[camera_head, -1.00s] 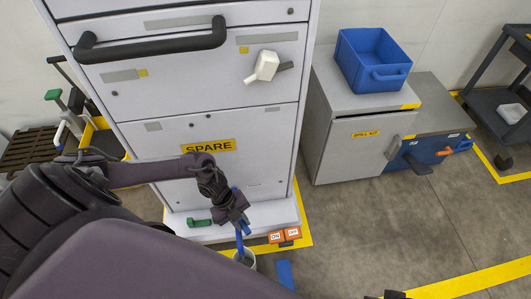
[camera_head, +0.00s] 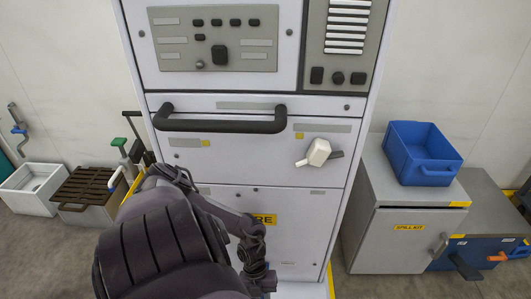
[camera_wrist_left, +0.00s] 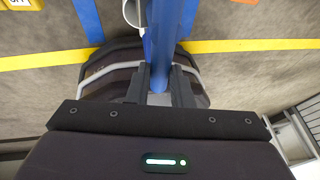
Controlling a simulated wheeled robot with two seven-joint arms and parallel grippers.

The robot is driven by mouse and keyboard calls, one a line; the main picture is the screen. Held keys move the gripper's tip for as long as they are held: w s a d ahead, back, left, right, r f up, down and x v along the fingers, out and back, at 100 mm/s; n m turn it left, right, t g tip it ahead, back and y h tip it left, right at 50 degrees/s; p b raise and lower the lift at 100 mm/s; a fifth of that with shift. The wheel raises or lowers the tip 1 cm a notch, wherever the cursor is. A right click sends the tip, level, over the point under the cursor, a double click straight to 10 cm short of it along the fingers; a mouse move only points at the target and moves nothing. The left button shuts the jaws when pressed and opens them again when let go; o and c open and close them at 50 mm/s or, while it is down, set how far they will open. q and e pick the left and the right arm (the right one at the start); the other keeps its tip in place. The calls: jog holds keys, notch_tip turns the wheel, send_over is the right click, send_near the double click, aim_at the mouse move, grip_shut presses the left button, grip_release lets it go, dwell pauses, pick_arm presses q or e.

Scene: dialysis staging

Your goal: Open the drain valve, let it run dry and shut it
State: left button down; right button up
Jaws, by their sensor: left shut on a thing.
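My left gripper (camera_head: 262,284) is low in front of the white cabinet (camera_head: 250,155) marked SPARE, at the bottom edge of the head view. In the left wrist view my left gripper (camera_wrist_left: 158,85) is shut on a long blue bar (camera_wrist_left: 160,45). The bar runs up past a white round vessel (camera_wrist_left: 132,12), partly cut off; I cannot tell whether they touch. I cannot tell which part is the drain valve. A white fitting (camera_head: 318,152) with a grey lever sits on the cabinet front. My right gripper is not in view.
A black handle bar (camera_head: 222,125) crosses the cabinet. At right stand a grey spill kit cupboard (camera_head: 400,245) and a blue bin (camera_head: 425,155). At left are a white basin (camera_head: 30,188), a brown grated box (camera_head: 92,188) and a blue-handled wall tap (camera_head: 19,131).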

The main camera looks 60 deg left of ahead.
pick_arm(q)
jog(key=c, duration=1.3)
grip_release()
